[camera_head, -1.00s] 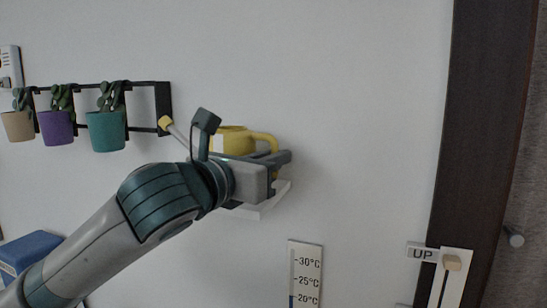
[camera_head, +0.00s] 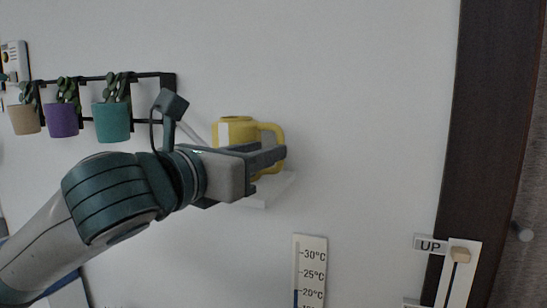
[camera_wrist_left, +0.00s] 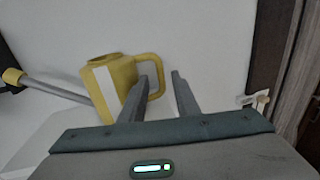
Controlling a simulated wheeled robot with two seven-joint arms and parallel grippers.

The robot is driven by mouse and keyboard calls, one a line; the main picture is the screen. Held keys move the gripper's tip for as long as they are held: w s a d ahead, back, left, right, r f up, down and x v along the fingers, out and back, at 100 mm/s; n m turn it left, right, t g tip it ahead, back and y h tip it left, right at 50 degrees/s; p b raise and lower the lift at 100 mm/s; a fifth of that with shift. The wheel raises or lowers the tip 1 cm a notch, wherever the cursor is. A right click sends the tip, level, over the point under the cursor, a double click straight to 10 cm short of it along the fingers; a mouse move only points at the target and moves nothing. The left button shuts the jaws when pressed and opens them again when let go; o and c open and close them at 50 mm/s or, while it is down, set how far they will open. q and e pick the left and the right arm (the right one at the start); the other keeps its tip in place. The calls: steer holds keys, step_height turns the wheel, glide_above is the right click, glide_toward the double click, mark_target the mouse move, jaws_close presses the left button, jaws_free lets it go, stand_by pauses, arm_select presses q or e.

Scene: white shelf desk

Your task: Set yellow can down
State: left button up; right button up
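The yellow watering can (camera_head: 237,131) stands upright on a small white wall shelf (camera_head: 276,189). Its handle is on the right; a grey spout with a yellow tip extends left in the left wrist view, where the can (camera_wrist_left: 122,83) has a white stripe. My left gripper (camera_head: 280,156) is in front of the can's lower part and hides some of it. In the left wrist view its two fingers (camera_wrist_left: 160,85) are apart. The left finger overlaps the handle, and part of the handle shows in the gap. Contact with the handle cannot be told. My right gripper is not in view.
A black wall rack (camera_head: 166,98) with beige, purple and teal plant pots (camera_head: 112,123) is to the left. A thermometer plate (camera_head: 310,270) is below the shelf. An UP slider panel (camera_head: 461,270) and dark door frame (camera_head: 490,130) are at right. The wall between is bare.

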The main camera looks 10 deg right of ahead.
arm_select(q)
steer(key=b+v, duration=0.1)
steer(key=v, duration=0.5)
steer(key=shift+b, duration=0.35)
steer(key=shift+s+a, duration=0.1)
